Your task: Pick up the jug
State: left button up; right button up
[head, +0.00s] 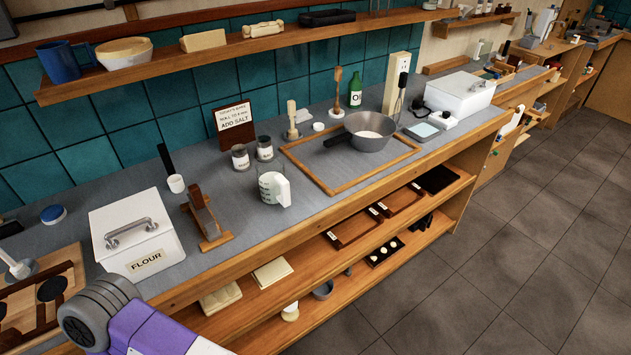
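The jug (273,187) is a pale, clear-looking measuring jug with dark markings on its side and a white handle at the right. It stands upright on the grey counter (330,205), near the front edge, left of the wooden-framed board. Nothing is touching it from my arms. A grey and purple link of one of my arms shows at the bottom left, well apart from the jug. Neither of my grippers is in the picture.
Two small labelled jars (240,158) stand behind the jug. A grey pan (366,133) sits to its right, a wooden stand (206,218) and a white flour box (137,235) to its left. A wall shelf (200,58) runs above. Open floor (520,230) lies at right.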

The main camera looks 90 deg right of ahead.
aim_at(273, 187)
jog(key=z, duration=3.45)
jog(key=i, duration=0.25)
jog(key=z, duration=0.05)
